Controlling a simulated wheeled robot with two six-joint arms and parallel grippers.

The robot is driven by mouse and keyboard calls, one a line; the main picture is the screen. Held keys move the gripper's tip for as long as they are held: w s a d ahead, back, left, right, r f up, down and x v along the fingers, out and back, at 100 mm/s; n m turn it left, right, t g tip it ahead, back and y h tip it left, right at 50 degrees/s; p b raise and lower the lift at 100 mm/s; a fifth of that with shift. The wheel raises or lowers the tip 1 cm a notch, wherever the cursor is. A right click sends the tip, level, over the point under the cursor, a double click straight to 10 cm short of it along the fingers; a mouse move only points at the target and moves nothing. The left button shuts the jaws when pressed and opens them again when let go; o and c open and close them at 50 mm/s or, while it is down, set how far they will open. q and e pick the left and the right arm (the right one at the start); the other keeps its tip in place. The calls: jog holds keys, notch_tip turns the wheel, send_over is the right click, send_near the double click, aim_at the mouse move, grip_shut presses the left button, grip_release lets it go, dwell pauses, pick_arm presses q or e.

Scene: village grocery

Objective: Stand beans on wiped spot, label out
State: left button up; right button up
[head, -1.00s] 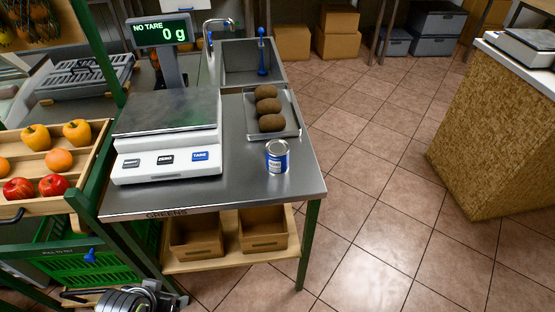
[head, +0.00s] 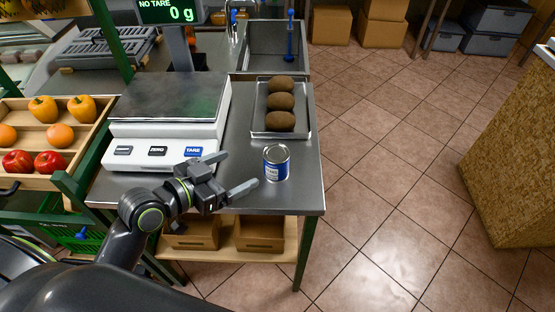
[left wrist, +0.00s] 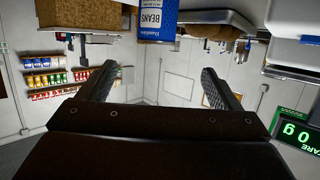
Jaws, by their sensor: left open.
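The beans can (head: 276,163), with a blue and white label, stands upright on the steel counter (head: 240,184) near its front right corner. My left gripper (head: 238,171) is open and empty just left of the can, its fingers pointing toward it and apart from it. In the left wrist view the can (left wrist: 155,22) appears upside down at the top, with the word BEANS readable, beyond the open fingers. I cannot make out a wiped spot on the counter. My right gripper is not in view.
A white scale (head: 165,152) stands left of the can, behind my left arm. A metal tray (head: 258,122) with brown kiwi-like items (head: 281,102) lies behind the can. A sink (head: 268,45) is farther back. The counter's right edge is close to the can.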

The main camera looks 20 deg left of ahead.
pick_arm(q)
send_near(281, 149)
jog(key=x, duration=0.3)
jog(key=f+x, duration=0.1)
jog(key=x, duration=0.1)
jog(key=shift+w+a+p, duration=0.2)
jog(key=shift+p, duration=0.15)
jog(key=x, duration=0.2)
jog(key=p+x, duration=0.1)
jog(key=x, duration=0.1)
jog(key=shift+s+d+r, duration=0.15)
jog(key=shift+d, duration=0.15)
jog(key=shift+w+d+f, duration=0.2)
jog(key=shift+w+f, duration=0.05)
jog(key=shift+w, duration=0.2)
jog(key=shift+c, duration=0.4)
jog(key=c, duration=1.1)
